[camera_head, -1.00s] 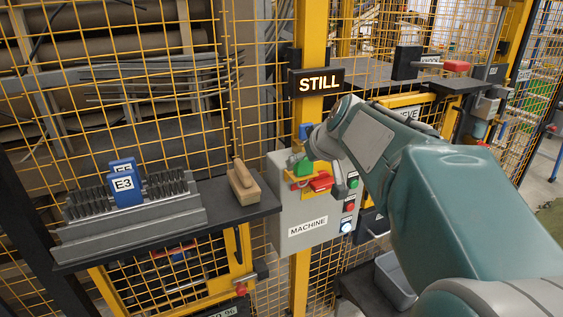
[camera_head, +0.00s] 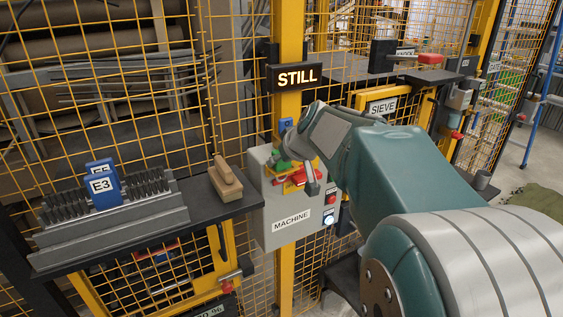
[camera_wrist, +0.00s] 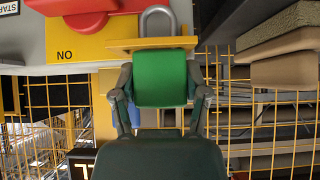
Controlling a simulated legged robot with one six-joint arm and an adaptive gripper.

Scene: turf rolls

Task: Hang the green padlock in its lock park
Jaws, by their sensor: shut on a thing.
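The green padlock (camera_wrist: 165,78) is held between the two fingers of my gripper (camera_wrist: 162,92) in the wrist view. Its grey shackle (camera_wrist: 158,20) shows beyond a thin yellow bar (camera_wrist: 150,43), which lies across the padlock's top edge. I cannot tell whether the shackle is hooked on anything or whether the bar belongs to the lock park. In the head view the padlock (camera_head: 283,164) is a small green patch at the upper part of the grey MACHINE box (camera_head: 290,222), partly hidden by my gripper (camera_head: 292,158).
A red handle (camera_head: 301,176) sits on the box beside the padlock. A blue thing (camera_head: 286,124) is on the yellow post behind. A lit STILL sign (camera_head: 297,77) is above. Yellow mesh surrounds the area.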

